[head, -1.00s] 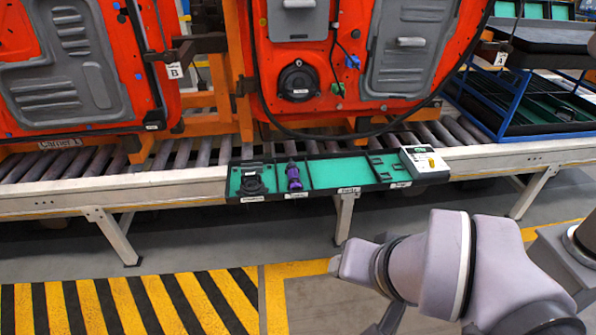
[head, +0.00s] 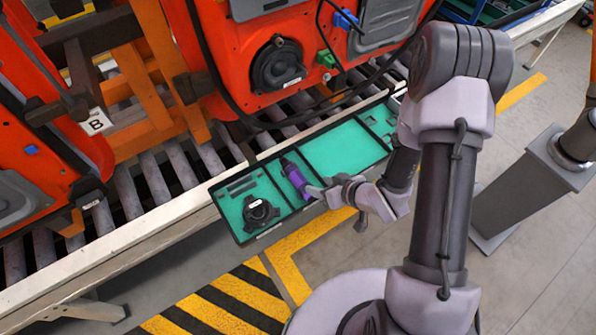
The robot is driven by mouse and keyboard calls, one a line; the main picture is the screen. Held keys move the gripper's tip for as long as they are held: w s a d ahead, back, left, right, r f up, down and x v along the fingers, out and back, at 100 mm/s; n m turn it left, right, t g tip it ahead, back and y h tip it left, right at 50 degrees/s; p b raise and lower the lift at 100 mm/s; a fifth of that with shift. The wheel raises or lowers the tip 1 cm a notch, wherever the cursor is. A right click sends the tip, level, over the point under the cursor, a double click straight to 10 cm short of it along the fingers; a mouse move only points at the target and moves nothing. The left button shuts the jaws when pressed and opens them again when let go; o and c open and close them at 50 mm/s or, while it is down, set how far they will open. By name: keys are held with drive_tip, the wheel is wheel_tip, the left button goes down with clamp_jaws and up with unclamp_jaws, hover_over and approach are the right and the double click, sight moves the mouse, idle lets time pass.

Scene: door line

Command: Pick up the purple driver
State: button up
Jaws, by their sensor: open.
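The purple driver (head: 295,178) lies in a narrow compartment of the green-lined tray (head: 345,147), its dark tip toward the conveyor and its purple handle toward the tray's front edge. My gripper (head: 318,190) is at the front end of the handle, at the tray's near edge. Its jaws are open. The fingers overlap the handle's end in the picture, and I cannot tell whether they touch it or reach around it.
A black round speaker (head: 260,212) sits in the left compartment, beside the driver. The wide middle compartment is empty. Red door panels (head: 235,60) hang over the roller conveyor (head: 150,185) behind the tray. Yellow-and-black striping (head: 225,300) marks the floor in front.

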sight(304, 182)
drive_tip(key=b+x, duration=0.1)
drive_tip(key=x, duration=0.5)
drive_tip(key=shift+a+f+b, duration=0.1)
drive_tip(key=shift+f+b, duration=0.05)
drive_tip(key=shift+b, duration=0.2)
drive_tip(key=b+x, duration=0.2)
drive_tip(key=x, duration=0.3)
drive_tip(key=shift+a+f, duration=0.1)
drive_tip(key=shift+a, duration=0.1)
drive_tip(key=shift+r, duration=0.2)
clamp_jaws()
